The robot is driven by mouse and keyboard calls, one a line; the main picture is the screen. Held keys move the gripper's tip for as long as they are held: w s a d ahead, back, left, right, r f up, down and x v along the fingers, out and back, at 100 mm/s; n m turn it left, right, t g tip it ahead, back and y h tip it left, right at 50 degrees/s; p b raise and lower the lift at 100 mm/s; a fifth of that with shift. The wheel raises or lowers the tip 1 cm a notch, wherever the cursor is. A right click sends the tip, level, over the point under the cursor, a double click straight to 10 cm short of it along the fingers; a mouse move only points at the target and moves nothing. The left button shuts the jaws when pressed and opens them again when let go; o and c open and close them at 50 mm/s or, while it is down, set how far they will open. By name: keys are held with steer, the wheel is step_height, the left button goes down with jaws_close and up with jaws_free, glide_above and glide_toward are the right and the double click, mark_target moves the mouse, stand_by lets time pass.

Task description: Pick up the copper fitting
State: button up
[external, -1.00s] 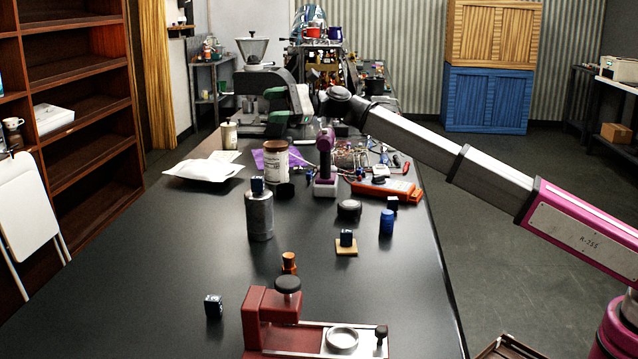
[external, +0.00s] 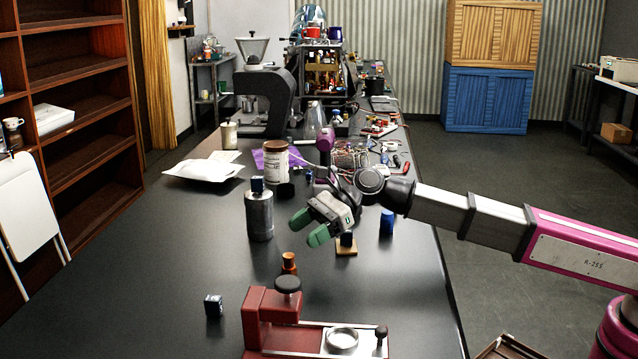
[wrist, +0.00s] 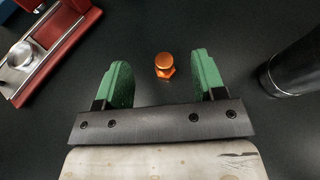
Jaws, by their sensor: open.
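The copper fitting (external: 289,263) is a small orange-copper piece standing on the dark table, just behind the red fixture. In the wrist view the copper fitting (wrist: 165,65) lies ahead of my fingers, between their lines and a little right of centre. My gripper (external: 306,229) has green fingers and is open and empty. It hangs above the table, behind and slightly right of the fitting, apart from it. In the wrist view my gripper (wrist: 160,80) shows both fingers spread wide, with nothing between them.
A grey metal cylinder (external: 259,217) stands left of my gripper. The red fixture (external: 270,318) sits in front of the fitting. A small dark cube (external: 213,306) lies at left, a blue cylinder (external: 387,222) at right. A wooden block (external: 346,250) with a dark cube is near my gripper.

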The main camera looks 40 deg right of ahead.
mark_target(290, 267)
steer(key=shift+f, duration=1.95)
steer(key=x, duration=0.5)
steer(key=shift+w+f, duration=0.1)
steer(key=shift+f, duration=0.05)
steer(key=c, duration=1)
